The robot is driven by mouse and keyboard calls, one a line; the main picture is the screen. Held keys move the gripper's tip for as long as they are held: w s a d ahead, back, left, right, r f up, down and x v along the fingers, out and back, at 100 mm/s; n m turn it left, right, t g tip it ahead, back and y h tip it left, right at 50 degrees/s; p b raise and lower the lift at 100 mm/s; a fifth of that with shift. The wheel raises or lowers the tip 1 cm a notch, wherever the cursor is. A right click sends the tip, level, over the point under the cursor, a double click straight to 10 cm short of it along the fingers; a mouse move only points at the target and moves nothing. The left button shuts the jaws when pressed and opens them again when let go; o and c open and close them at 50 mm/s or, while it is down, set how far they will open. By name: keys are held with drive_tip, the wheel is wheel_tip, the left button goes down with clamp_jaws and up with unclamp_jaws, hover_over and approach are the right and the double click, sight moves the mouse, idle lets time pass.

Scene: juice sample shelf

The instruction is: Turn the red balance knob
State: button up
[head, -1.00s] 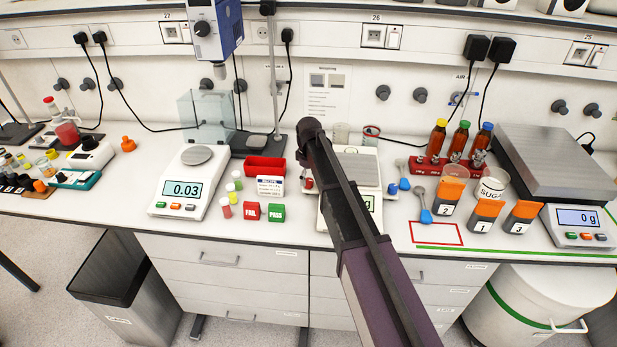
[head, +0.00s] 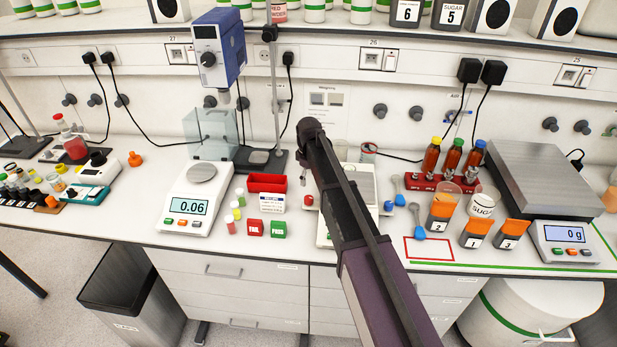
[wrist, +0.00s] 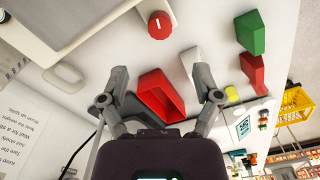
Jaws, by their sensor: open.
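The red balance knob (wrist: 159,25) is round with a white mark on its face. It sits at the top middle of the wrist view, on the pale balance body. In the head view the red knob (head: 309,200) shows small beside my arm, at the left of the middle balance (head: 362,183), which my arm partly covers. My gripper (wrist: 161,75) is open and empty, with its fingers spread. The knob appears beyond the fingertips, apart from them. In the head view my arm hides most of the gripper.
A red tray (wrist: 152,88) appears between the fingers in the wrist view. A white card (wrist: 190,58), a red FAIL block (head: 255,228) and a green PASS block (head: 278,229) stand nearby. Another balance (head: 196,212) is to the left. Bottles in a red rack (head: 425,182) stand right.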

drive_tip(key=s+d+f+m+b, duration=0.1)
drive_tip(key=s+d, duration=0.2)
drive_tip(key=s+d+f+m+b, duration=0.1)
drive_tip(key=s+d+m, duration=0.1)
drive_tip(key=s+d, duration=0.1)
drive_tip(key=s+d+f+m+b, duration=0.1)
drive_tip(key=s+d, duration=0.2)
drive_tip(key=d, duration=0.2)
drive_tip(key=shift+s+m, duration=0.2)
drive_tip(key=shift+m, duration=0.2)
drive_tip(key=s+d+f+m+b, duration=0.3)
drive_tip(key=s+d+b, duration=0.1)
drive_tip(key=s+d, duration=0.1)
drive_tip(key=s+d+f+m+b, duration=0.3)
drive_tip(key=s+d+f+b, duration=0.1)
drive_tip(key=s, duration=0.4)
drive_tip(key=shift+s+d+f, duration=0.15)
drive_tip(key=shift+d+f, duration=0.1)
drive_tip(key=shift+d, duration=0.35)
drive_tip(key=s, duration=0.1)
drive_tip(key=s+d+m, duration=0.1)
drive_tip(key=s, duration=0.1)
drive_tip(key=shift+d+m, duration=0.25)
drive_tip(key=shift+m, duration=0.05)
